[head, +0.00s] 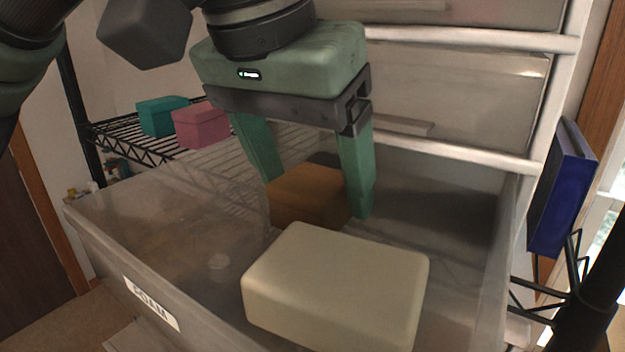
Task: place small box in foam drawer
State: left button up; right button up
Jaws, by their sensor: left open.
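The foam drawer (100,235) is pulled open, with a label reading "FOAM" on its front. My left gripper (318,200) reaches down into it from above, green fingers apart. A small brown box (308,197) is between the fingers, inside the drawer; the jaws are open around it. Whether either finger touches it, and whether it rests on the drawer floor, I cannot tell. A large cream block (335,285) lies in the drawer in front of the brown box. My right gripper is not in view.
A black wire shelf (125,140) behind at the left holds a teal box (163,116) and a pink box (201,125). Closed drawers (450,90) rise above and behind the open one. A blue box (562,190) stands at the right. The drawer's left part is bare.

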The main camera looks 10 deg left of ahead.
pick_arm(q)
jog(key=v, duration=1.1)
jog(key=shift+r, duration=0.15)
jog(key=shift+w+d, duration=0.1)
